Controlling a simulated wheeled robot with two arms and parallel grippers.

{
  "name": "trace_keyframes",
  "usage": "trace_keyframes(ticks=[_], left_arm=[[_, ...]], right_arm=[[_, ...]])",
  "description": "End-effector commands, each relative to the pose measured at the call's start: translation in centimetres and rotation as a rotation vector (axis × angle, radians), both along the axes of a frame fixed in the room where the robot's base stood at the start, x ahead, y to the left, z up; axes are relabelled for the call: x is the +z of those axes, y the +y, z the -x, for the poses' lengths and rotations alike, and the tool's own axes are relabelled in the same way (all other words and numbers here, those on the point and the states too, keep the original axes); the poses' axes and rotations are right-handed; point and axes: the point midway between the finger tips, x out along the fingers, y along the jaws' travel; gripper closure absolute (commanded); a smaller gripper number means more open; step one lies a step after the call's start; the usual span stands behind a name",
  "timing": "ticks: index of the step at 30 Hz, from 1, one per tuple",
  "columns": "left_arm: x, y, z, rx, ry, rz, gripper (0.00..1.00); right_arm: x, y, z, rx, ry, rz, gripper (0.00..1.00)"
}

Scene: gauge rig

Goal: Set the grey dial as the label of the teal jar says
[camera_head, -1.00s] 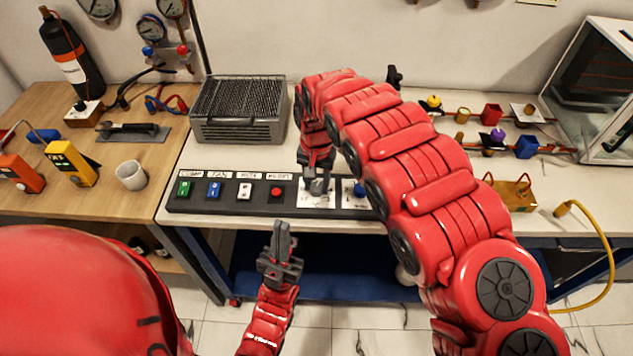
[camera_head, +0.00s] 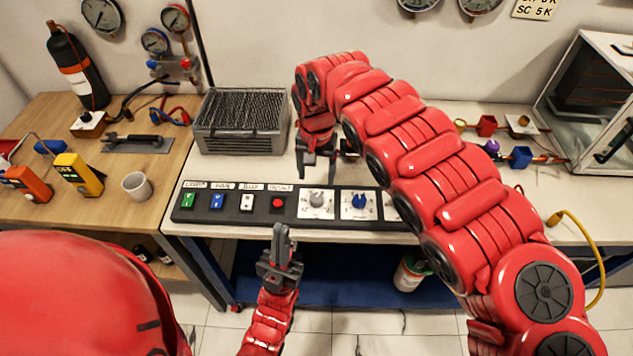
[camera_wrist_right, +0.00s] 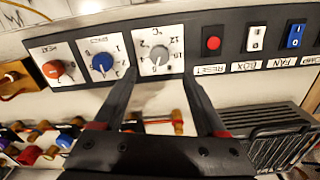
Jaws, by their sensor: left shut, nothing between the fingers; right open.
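The grey dial (camera_head: 318,200) sits on a white plate in the black panel; it also shows in the right wrist view (camera_wrist_right: 160,55) with a °C scale around it. I cannot tell its exact setting. My right gripper (camera_head: 316,174) is open and empty, above the bench behind the dial and clear of it. In the right wrist view its fingertips (camera_wrist_right: 160,72) lie either side of the dial's lower part. My left gripper (camera_head: 281,232) is shut and empty in front of the panel. A pale jar with a green-teal lid (camera_head: 410,272) stands under the bench, partly hidden by my right arm; its label is unreadable.
A white cup (camera_head: 137,186) is on the wooden table at left. Coloured fittings stand at right.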

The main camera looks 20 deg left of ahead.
Motion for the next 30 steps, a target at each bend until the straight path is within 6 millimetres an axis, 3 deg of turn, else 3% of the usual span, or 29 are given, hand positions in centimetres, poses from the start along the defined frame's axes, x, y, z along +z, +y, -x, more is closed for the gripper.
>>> trace_keyframes(ticks=[13, 19, 30], left_arm=[[-1.7, 0.0, 0.0, 0.0, 0.0, 0.0, 1.0], [-1.8, 0.0, 0.0, 0.0, 0.0, 0.0, 1.0], [-1.8, 0.0, 0.0, 0.0, 0.0, 0.0, 1.0]], right_arm=[[7.9, 0.1, 0.1, 0.001, 0.0, -0.001, 0.26], [9.0, -0.1, 0.0, -0.001, 0.001, 0.001, 0.26], [9.0, -0.1, 0.0, -0.001, 0.001, 0.001, 0.26]])
